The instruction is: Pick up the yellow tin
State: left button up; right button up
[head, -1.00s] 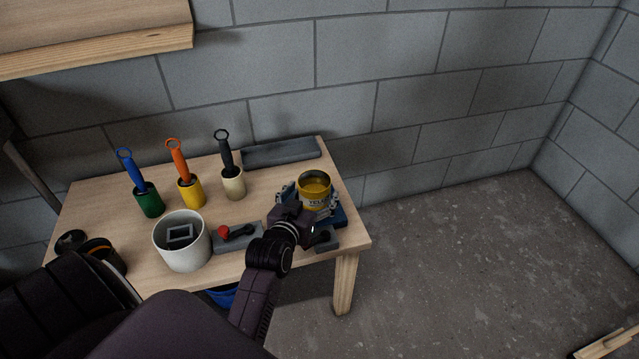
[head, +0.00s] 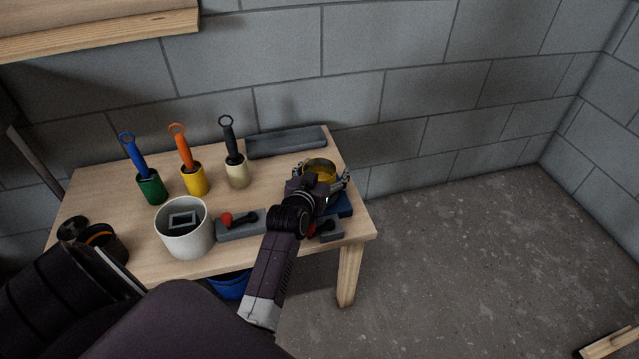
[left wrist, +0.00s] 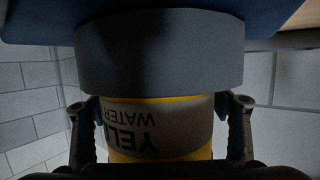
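The yellow tin (head: 321,165) stands at the right end of the workbench, over a dark blue base (head: 341,207). In the left wrist view the tin (left wrist: 158,128) appears upside down, with a pale label and dark lettering. My left gripper (head: 322,176) is open, with one finger on each side of the tin. The left wrist view shows the fingers (left wrist: 163,118) beside the tin's wall; I see no clear grip on it. My right gripper is not in view.
A grey block with a red knob (head: 226,219) and a whitish pot (head: 184,240) stand left of my forearm. Brush holders in green (head: 151,190), yellow (head: 195,181) and cream (head: 237,174) stand behind. A grey bar (head: 286,142) lies near the wall.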

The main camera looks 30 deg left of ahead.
pick_arm(q)
jog(key=c, duration=1.7)
jog(key=shift+c, duration=0.2)
